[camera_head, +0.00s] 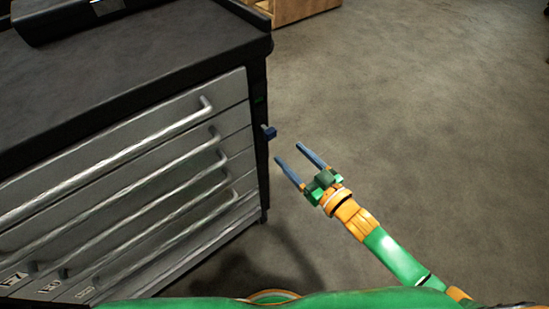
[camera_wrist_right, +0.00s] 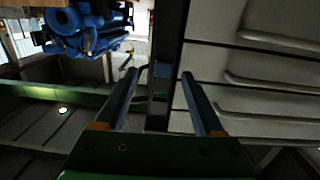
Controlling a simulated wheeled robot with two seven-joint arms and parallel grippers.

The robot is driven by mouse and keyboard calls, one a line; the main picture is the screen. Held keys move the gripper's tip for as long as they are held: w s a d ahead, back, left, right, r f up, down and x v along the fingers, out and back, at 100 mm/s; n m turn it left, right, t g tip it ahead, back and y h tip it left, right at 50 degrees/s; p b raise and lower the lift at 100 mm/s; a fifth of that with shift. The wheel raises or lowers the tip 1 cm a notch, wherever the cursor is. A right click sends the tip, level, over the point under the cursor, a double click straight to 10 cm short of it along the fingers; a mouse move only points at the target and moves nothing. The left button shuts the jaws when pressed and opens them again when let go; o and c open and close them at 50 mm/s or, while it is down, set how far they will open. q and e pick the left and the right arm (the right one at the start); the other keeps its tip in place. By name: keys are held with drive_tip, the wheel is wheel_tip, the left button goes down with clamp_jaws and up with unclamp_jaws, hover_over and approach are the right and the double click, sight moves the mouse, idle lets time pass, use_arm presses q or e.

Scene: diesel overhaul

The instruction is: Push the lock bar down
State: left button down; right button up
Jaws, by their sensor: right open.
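The lock bar (camera_head: 262,165) is a dark upright strip on the right front corner of the grey drawer cabinet (camera_head: 120,150). A small blue tab (camera_head: 269,132) sticks out from its upper part, with a small green mark above it. My right gripper (camera_head: 289,152) is open and empty, a short way right of the tab and seemingly apart from it. In the right wrist view the blue tab (camera_wrist_right: 162,70) shows between the two fingertips, with a green mark (camera_wrist_right: 159,96) on the dark strip. My left gripper is not in view.
Long bar handles (camera_head: 150,155) stand out from the cabinet's drawers. A dark case (camera_head: 75,15) lies on the dark cabinet top. The grey floor (camera_head: 420,90) to the right is clear. A blue engine-like machine (camera_wrist_right: 85,28) shows in the wrist view.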

sight(273, 136)
drive_tip(key=shift+y, duration=0.4)
drive_tip(key=x, duration=0.2)
drive_tip(key=r+x, duration=0.1)
drive_tip(key=x, duration=0.4)
drive_tip(key=shift+a+r, duration=0.3)
drive_tip(key=shift+r, duration=0.05)
clamp_jaws()
idle(0.5)
